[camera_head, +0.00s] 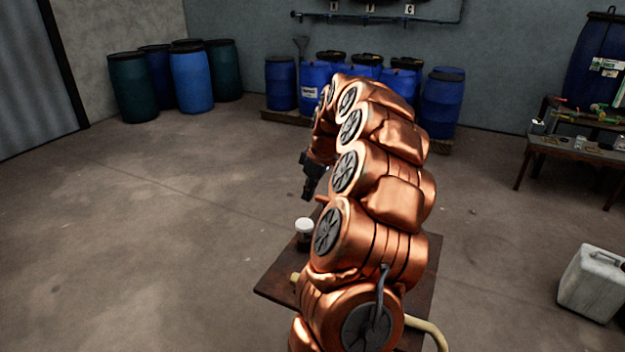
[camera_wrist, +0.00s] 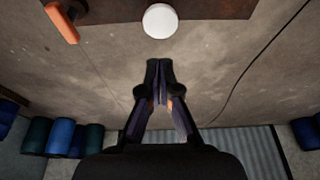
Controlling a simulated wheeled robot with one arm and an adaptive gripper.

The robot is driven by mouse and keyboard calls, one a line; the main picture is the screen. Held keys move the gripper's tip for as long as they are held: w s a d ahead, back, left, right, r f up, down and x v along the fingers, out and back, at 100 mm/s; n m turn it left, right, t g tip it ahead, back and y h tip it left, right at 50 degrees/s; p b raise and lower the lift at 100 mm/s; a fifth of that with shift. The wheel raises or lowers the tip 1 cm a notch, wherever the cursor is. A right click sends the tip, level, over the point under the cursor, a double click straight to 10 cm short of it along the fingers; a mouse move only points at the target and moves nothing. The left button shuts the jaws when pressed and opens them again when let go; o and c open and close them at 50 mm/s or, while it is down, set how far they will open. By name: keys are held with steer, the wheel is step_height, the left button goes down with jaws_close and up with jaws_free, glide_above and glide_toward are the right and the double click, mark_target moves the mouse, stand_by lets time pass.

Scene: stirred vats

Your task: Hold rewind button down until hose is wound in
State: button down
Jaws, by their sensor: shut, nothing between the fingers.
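I cannot make out a rewind button or reel; my arm hides much of the board.
An orange bar (camera_wrist: 62,22) sticks out at the board's edge in the wrist view. A white canister (camera_head: 593,283) stands on the floor at right, near a bench (camera_head: 560,148). Blue drums (camera_head: 281,85) line the back. The floor at left is clear.

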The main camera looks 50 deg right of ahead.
mark_target(305, 221)
steer(key=x, duration=0.2)
steer(key=p+x, duration=0.1)
steer(key=x, duration=0.3)
steer(key=shift+s+f+p, duration=0.15)
steer(key=shift+s+p, duration=0.2)
steer(key=shift+p, duration=0.05)
steer(key=shift+d+f, duration=0.15)
steer(key=shift+f, duration=0.55)
step_height(305, 221, down, 3)
steer(key=shift+r+b, duration=0.1)
steer(key=shift+b, duration=1.15)
stand_by(1.5)
step_height(305, 221, up, 5)
steer(key=shift+f+b, duration=0.2)
steer(key=shift+b, duration=0.1)
steer(key=b+v, duration=0.2)
steer(key=v, duration=0.7)
steer(key=shift+s+r, duration=0.15)
steer(key=shift+r, duration=0.05)
